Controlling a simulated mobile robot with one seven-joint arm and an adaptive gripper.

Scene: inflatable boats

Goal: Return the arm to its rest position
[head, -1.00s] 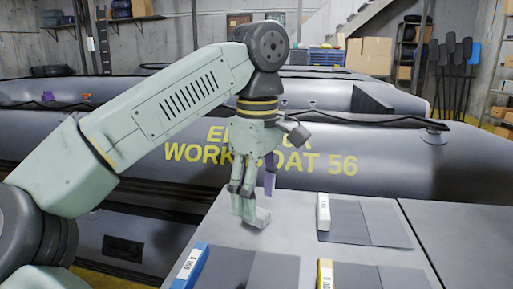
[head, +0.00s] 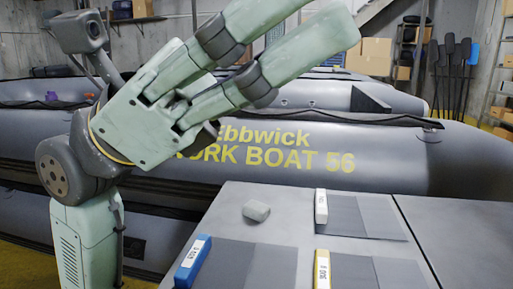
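My arm is folded up on the left of the head view. My gripper (head: 335,10) is large and close to the camera, at the top centre, well above the table and apart from everything on it. Its two visible long pale green fingers stretch out straight to the upper right with a gap between them. It looks open, and I see nothing held. Its far side is hidden.
Grey mats with a white block (head: 321,207), a blue block (head: 193,262) and a yellow block (head: 322,268) at their edges lie on the table. A grey inflatable boat (head: 400,160) lies behind. Paddles and cardboard boxes stand at the back right.

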